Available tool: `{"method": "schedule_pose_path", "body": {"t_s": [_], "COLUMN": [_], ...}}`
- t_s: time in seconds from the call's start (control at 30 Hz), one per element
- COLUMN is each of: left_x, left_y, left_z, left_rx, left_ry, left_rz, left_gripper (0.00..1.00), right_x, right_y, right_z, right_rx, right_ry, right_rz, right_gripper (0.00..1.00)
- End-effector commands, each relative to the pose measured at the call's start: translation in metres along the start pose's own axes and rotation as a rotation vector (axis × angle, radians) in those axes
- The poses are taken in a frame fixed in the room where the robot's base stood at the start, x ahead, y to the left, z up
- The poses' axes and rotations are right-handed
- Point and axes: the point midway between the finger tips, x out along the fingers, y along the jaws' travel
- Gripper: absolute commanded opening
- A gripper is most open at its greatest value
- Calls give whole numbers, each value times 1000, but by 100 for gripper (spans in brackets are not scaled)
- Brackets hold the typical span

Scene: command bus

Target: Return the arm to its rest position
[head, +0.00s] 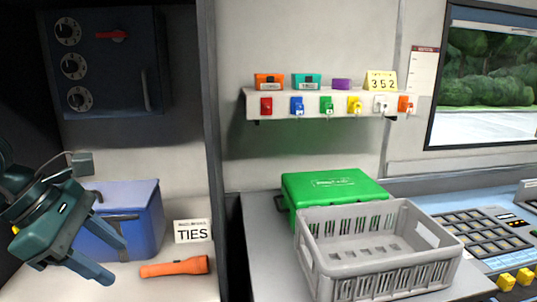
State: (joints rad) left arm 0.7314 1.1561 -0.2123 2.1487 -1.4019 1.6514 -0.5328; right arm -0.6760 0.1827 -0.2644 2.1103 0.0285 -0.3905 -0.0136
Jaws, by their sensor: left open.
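My left gripper (114,262) is at the lower left of the head view, its arm coming in from the left edge. Its two fingers are apart and point down to the right. I see nothing between them. It is in front of a blue box (140,205) and overlaps part of it in the picture. I cannot tell whether they touch. An orange flashlight (175,267) lies on the shelf just right of the fingertips. My right gripper is not in view.
A "TIES" sign (192,231) stands beside the blue box. A dark upright panel (212,150) divides this bay from the counter. There, a grey crate (385,275) stands before a green case (335,187). A key shelf (335,104) hangs above; a console (485,240) is at right.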

Motion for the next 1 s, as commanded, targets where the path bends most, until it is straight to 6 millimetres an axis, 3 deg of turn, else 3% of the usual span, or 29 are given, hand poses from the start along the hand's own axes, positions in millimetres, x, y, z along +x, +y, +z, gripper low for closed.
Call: {"method": "schedule_pose_path", "body": {"t_s": [0.1, 0.27, 0.37, 0.43, 0.57, 0.67, 0.77, 0.8, 0.9, 1.0], "left_x": [34, 63, 71, 76, 103, 150, 205, 226, 268, 298], "left_y": [-19, -43, -48, -42, -15, -6, -25, -39, -80, -121], "left_z": [34, 84, 112, 123, 104, 58, 8, -9, -43, -64], "left_rx": [-88, -324, -592, -859, -1484, -2049, -2569, 2525, 2381, 2261], "left_ry": [-226, -585, -847, -1041, -1341, -1482, -1522, 1387, 1094, 887], "left_rz": [-149, -379, -549, -675, -863, -943, -948, 854, 655, 516], "left_gripper": [47, 47, 47, 47, 47, 47, 47, 47, 47, 47], "right_x": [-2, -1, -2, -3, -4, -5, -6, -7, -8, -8], "right_y": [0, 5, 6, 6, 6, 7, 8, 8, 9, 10], "right_z": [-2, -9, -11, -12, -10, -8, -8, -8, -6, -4], "right_rx": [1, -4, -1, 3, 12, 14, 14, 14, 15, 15], "right_ry": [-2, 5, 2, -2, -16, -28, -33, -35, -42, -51], "right_rz": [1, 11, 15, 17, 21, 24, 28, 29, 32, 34], "right_gripper": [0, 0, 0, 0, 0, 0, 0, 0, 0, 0]}}
